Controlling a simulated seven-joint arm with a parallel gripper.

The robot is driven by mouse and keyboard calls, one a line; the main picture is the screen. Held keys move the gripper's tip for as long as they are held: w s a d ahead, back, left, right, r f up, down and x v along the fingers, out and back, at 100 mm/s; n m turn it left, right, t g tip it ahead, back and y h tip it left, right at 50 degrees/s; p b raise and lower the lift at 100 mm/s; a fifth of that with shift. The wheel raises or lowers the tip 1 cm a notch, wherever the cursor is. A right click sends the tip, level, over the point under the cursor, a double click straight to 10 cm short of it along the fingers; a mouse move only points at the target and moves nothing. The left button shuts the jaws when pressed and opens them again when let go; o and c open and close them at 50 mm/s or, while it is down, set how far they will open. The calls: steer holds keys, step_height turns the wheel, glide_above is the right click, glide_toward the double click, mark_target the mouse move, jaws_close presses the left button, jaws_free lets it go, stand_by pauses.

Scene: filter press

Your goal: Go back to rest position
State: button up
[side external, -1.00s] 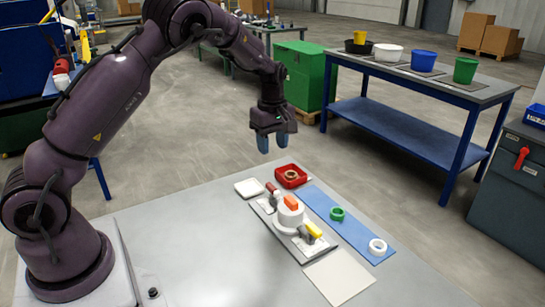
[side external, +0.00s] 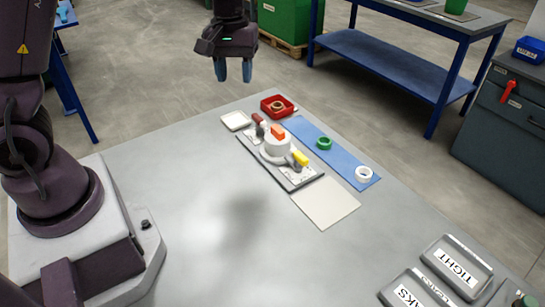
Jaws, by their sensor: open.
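My gripper (side external: 233,72) hangs in the air with its two blue fingers apart and nothing between them. It points down, high and clear of the table things, above and left of the press in the picture. The press (side external: 275,154) is a white round body with an orange block (side external: 278,132) on top.
A red tray (side external: 290,108) holds a brown ring. A blue strip (side external: 334,160) carries a green ring (side external: 323,143) and a white ring (side external: 364,174). Pale plates (side external: 325,203) (side external: 236,121) lie nearby. Labelled trays (side external: 460,264) sit front right. The table's middle is clear.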

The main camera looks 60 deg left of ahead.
steer(key=s+d+r+m+t, duration=0.3)
steer(key=s+r, duration=0.3)
steer(key=s, duration=0.2)
steer(key=s+d+r+m+t, duration=0.2)
steer(key=s+d+r+m, duration=0.4)
steer(key=s, duration=0.3)
steer(key=shift+r+t+y, duration=0.2)
steer(key=shift+t+y, duration=0.2)
steer(key=shift+s, duration=0.1)
